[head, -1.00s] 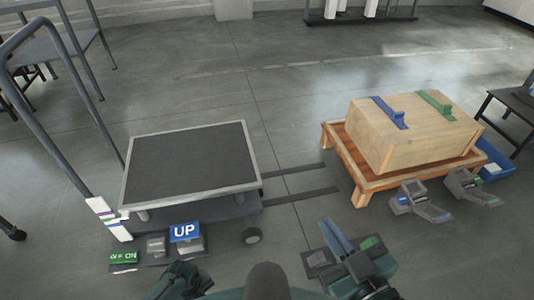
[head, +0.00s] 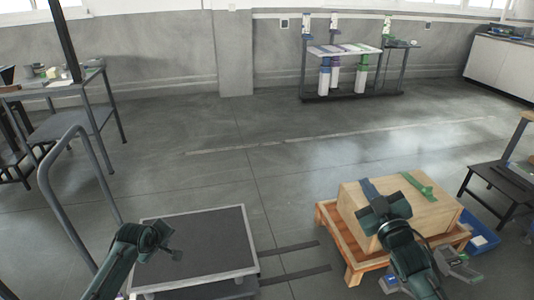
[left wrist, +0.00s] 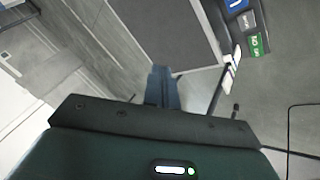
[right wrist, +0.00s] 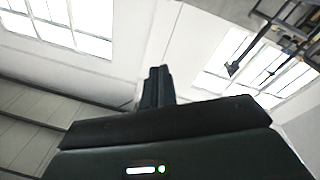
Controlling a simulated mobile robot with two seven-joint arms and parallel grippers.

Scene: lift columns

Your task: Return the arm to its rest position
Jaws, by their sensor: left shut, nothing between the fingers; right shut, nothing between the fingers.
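My left gripper (head: 172,252) is raised at the lower left of the head view, over the left side of the lift cart. Its fingers show in the left wrist view (left wrist: 161,88), shut and empty. My right gripper (head: 384,212) is raised in front of the wooden box in the head view and covers part of it. Its fingers show in the right wrist view (right wrist: 157,87), shut and empty, with windows and wall behind them. I cannot tell from the head view how far either gripper is from the things behind it.
The lift cart (head: 215,235) with a dark top stands at the lower left. The wooden box (head: 418,212) sits on an orange wooden stand (head: 331,233) at the right. A blue tray (head: 480,235) lies beside it. A rack (head: 345,97) stands at the back. The middle floor is clear.

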